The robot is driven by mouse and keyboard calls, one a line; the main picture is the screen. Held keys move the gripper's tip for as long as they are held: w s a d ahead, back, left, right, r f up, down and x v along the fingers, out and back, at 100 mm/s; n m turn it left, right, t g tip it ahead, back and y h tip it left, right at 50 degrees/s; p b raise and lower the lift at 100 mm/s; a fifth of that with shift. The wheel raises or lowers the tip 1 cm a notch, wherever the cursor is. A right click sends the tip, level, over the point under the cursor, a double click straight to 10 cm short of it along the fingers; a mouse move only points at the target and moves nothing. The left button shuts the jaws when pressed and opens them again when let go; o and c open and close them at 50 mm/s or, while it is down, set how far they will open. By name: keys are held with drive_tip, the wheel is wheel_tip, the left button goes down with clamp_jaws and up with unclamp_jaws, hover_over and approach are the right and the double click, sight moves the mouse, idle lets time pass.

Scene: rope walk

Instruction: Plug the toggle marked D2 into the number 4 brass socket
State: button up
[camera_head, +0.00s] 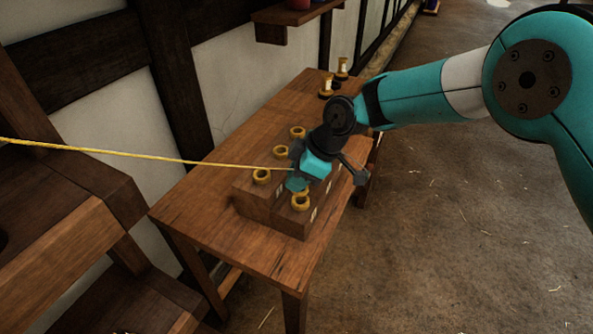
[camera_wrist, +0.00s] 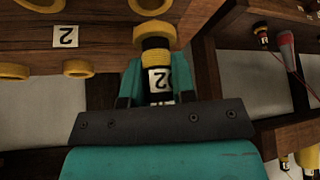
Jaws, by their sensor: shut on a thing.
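My gripper (camera_wrist: 158,88) is shut on a black toggle (camera_wrist: 156,54) with yellow bands. A white label on the toggle shows a 2; its other character is not readable. In the wrist view the toggle's far end is at a brass socket ring (camera_wrist: 155,31); I cannot tell whether it is inside. In the head view my gripper (camera_head: 298,182) is over the wooden socket block (camera_head: 262,208), hiding part of it. Several brass sockets (camera_head: 261,176) show around it. A block label (camera_wrist: 65,37) reads 2, left of the toggle; I cannot make out a 4.
The block stands on a wooden table (camera_head: 188,204). A yellow rope (camera_head: 120,153) stretches from the left to my gripper. Two more toggles (camera_head: 326,86) stand at the table's far end. A wooden stand (camera_head: 70,235) is at the left. The floor right of the table is open.

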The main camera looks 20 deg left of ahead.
drive_tip(key=shift+f+b, duration=0.3)
drive_tip(key=shift+f, duration=0.7)
drive_tip(key=shift+b, duration=0.35)
idle(0.6)
drive_tip(key=shift+f+b, duration=0.55)
drive_tip(key=shift+f, duration=0.05)
drive_tip(key=o, duration=0.6)
drive_tip(key=shift+o, duration=0.2)
drive_tip(key=p+v, duration=0.4)
drive_tip(key=v, duration=0.7)
drive_tip(key=shift+p, duration=0.3)
